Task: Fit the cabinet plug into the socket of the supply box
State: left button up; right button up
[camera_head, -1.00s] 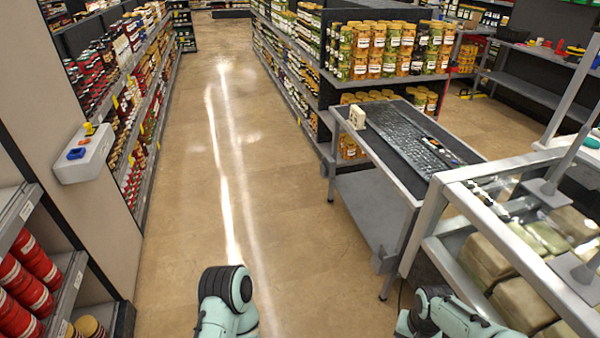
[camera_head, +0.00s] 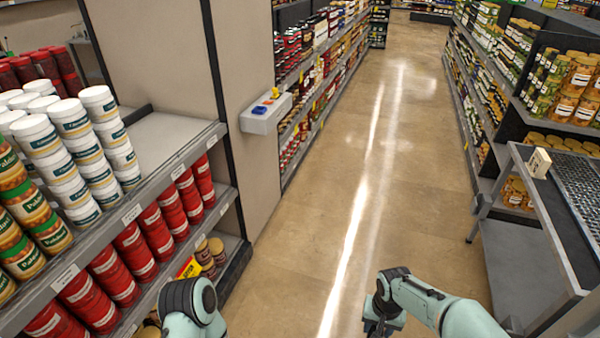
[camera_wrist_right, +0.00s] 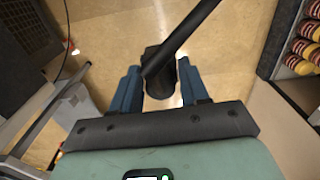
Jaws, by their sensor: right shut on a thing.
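A light grey box (camera_head: 265,113) juts from the beige wall panel at left centre in the head view, with a blue socket (camera_head: 261,109) and a yellow-and-red part on top; it looks like the supply box. My right gripper (camera_wrist_right: 160,85) is shut on a black plug (camera_wrist_right: 159,72) with a thick dark cable (camera_wrist_right: 185,30), seen between its blue fingers in the wrist view. In the head view the right gripper (camera_head: 380,320) is low at centre right, over the aisle and well apart from the box. Only a joint of my left arm shows; its gripper is out of view.
A shelf with white tubs (camera_head: 75,120) and red cans (camera_head: 125,245) stands at left. The aisle floor (camera_head: 350,160) is clear. A metal cart (camera_head: 535,270) with a cream block (camera_head: 538,162) stands at right, and stocked shelves line both sides.

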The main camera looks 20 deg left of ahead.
aim_at(268, 109)
jog(key=j+u, duration=0.2)
jog(key=j, duration=0.15)
jog(key=i+j+u, duration=0.25)
jog(key=i+j, duration=0.1)
jog(key=j, duration=0.8)
